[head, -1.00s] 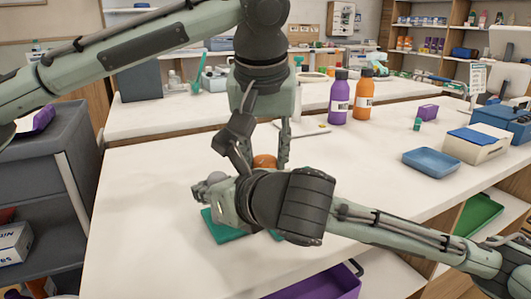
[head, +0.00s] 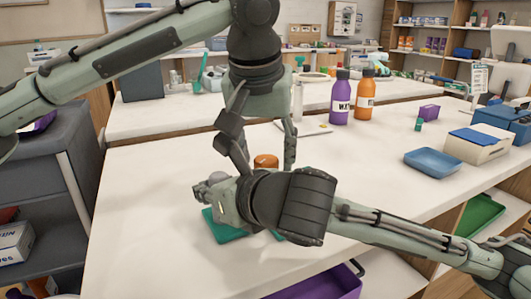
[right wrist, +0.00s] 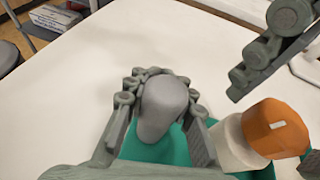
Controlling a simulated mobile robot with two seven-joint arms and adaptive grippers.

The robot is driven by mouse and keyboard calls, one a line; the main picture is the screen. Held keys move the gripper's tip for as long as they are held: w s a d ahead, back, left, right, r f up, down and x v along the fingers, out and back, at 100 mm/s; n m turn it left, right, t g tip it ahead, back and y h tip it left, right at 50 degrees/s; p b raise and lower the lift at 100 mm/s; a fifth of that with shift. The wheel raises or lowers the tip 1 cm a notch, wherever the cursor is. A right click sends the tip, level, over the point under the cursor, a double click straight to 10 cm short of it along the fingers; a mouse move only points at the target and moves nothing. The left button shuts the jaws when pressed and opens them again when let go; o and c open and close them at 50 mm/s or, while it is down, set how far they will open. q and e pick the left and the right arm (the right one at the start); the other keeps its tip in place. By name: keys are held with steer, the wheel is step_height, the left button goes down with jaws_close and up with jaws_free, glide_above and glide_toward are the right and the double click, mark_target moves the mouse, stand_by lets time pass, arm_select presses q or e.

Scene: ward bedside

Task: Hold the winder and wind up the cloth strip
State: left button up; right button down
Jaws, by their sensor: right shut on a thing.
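The winder has a teal base (head: 225,232), a rounded grey upright part (right wrist: 160,108) and an orange knob (head: 265,162). The knob also shows in the right wrist view (right wrist: 274,127), beside a white rounded part (right wrist: 236,146). My right gripper (head: 207,186) is shut around the grey part, as the right wrist view shows (right wrist: 162,82). My left gripper (head: 268,165) points down over the orange knob, its fingers spread on either side. I cannot tell whether they touch it. I cannot make out the cloth strip; my right wrist hides much of the base.
The white table (head: 140,200) is clear around the winder. To the right are a blue tray (head: 432,161) and a white box with a blue top (head: 478,144). Purple (head: 340,98) and orange (head: 365,98) bottles stand behind. A purple bin (head: 320,285) is below the front edge.

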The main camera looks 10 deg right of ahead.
arm_select(q)
steer(key=v, duration=1.2)
stand_by(0.8)
steer(key=w+f+m+h, duration=0.1)
steer(key=f+m, duration=0.2)
steer(key=w+f+m+g, duration=0.1)
steer(key=w+f+m, duration=0.1)
steer(key=f+m, duration=0.1)
steer(key=w+d+f+m+g+h, duration=0.1)
steer(key=f+m, duration=0.2)
steer(key=f, duration=0.2)
steer(key=shift+w+f+h, duration=0.1)
steer(key=shift+w+h, duration=0.2)
steer(key=shift+c, duration=0.4)
steer(key=c, duration=1.1)
